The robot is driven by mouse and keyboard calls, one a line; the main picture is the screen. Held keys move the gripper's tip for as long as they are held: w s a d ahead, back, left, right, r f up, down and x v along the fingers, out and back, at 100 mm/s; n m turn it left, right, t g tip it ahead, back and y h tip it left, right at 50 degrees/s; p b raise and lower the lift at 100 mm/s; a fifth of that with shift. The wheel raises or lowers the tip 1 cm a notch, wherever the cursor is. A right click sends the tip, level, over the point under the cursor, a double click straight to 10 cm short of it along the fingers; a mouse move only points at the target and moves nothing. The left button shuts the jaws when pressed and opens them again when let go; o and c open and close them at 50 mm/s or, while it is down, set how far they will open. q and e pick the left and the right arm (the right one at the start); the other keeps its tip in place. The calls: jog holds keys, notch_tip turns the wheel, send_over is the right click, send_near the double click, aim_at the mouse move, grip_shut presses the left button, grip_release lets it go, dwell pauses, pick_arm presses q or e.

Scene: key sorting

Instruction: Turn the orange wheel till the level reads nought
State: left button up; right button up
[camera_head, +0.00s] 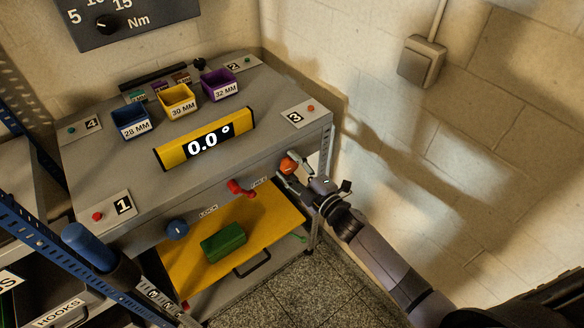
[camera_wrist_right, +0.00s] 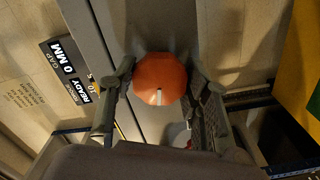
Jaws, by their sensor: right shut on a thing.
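The orange wheel (camera_head: 288,165) sits on the front of the grey workbench (camera_head: 215,173), near its right corner. In the right wrist view the orange wheel (camera_wrist_right: 160,78) has a white mark on its lower edge. My right gripper (camera_head: 297,163) is shut on it, with one finger on each side in the wrist view (camera_wrist_right: 160,88). The yellow level (camera_head: 170,157) lies across the bench top, and its display reads 0.0 °. I do not see my left gripper.
Blue (camera_head: 131,123), yellow (camera_head: 179,102) and purple (camera_head: 219,86) bins stand at the back of the bench. A red handle (camera_head: 241,188) and a blue knob (camera_head: 177,229) are on its front. A green block (camera_head: 224,242) lies on the yellow lower shelf (camera_head: 275,220).

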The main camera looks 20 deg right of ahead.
jog(key=shift+n, duration=0.4)
jog(key=o, duration=1.2)
jog(key=shift+c, duration=0.2)
jog(key=v, duration=1.2)
